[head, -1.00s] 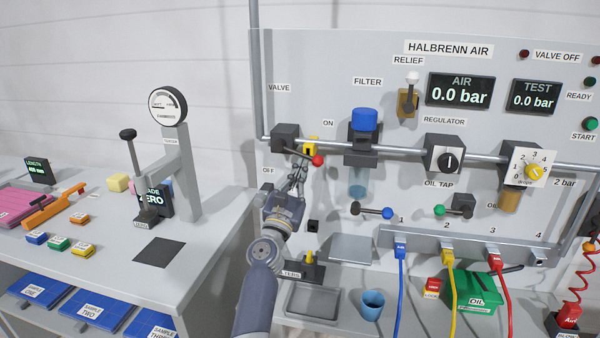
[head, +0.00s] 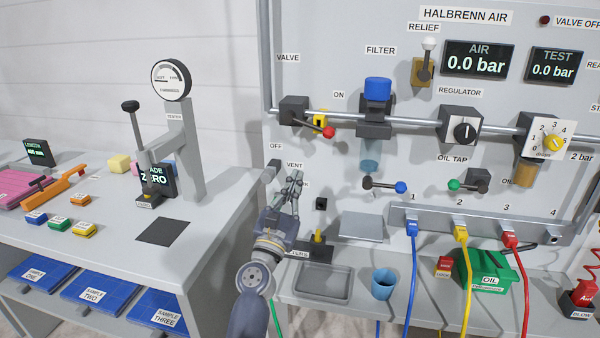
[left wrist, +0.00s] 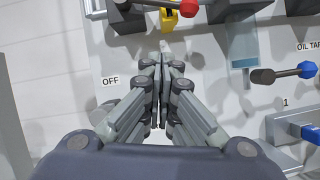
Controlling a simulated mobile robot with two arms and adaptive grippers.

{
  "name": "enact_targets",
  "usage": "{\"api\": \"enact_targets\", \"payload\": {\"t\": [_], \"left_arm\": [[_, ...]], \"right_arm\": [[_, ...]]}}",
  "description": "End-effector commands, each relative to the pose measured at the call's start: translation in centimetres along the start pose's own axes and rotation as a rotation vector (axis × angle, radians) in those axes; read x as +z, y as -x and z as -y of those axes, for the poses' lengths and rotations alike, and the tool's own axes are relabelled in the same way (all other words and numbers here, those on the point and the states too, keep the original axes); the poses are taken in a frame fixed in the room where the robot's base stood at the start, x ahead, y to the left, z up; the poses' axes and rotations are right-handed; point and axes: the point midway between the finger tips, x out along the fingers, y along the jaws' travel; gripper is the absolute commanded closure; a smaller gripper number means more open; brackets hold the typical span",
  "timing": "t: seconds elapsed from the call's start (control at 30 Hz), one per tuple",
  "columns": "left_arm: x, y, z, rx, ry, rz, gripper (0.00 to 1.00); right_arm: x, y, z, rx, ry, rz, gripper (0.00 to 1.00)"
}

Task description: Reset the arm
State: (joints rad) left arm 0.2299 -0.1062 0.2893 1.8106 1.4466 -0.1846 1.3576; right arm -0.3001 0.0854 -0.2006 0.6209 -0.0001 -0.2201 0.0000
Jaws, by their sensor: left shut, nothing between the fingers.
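My left gripper (head: 292,187) is shut and empty in front of the air panel (head: 335,70), near the VENT label. In the left wrist view its fingers (left wrist: 162,62) are together with nothing between them. The red-knobbed valve lever (head: 328,132) is above the fingertips and apart from them, slanting down to the right from its dark valve body (head: 293,110). In the left wrist view the red knob (left wrist: 187,7) shows at the top edge. My right gripper is not in view.
A grey tray (head: 322,298) and a blue cup (head: 384,284) stand below the panel. Blue, yellow and red hoses hang from the manifold (head: 440,222). The firmness tester (head: 183,140) stands on the left bench.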

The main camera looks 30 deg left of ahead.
Motion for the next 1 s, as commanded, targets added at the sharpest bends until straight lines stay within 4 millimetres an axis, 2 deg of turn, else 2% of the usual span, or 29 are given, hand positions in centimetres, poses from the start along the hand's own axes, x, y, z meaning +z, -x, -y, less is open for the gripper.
{"api": "enact_targets", "payload": {"t": [0.2,0.77,0.87,0.97,1.0], "left_arm": [[0.1,1.2,-0.1,0.000,0.000,0.001,1.00],[0.1,1.4,0.3,-0.014,-0.022,0.001,1.00],[0.1,2.6,2.2,-0.094,-0.153,0.002,1.00],[-0.4,5.3,6.3,-0.267,-0.420,0.014,1.00],[-0.8,7.0,8.3,-0.359,-0.555,0.024,1.00]], "right_arm": [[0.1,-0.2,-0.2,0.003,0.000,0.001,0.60],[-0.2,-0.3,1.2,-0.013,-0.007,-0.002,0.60],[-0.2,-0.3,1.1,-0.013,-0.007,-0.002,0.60],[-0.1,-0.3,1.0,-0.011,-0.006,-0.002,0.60],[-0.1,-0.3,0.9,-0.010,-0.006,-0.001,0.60]]}}
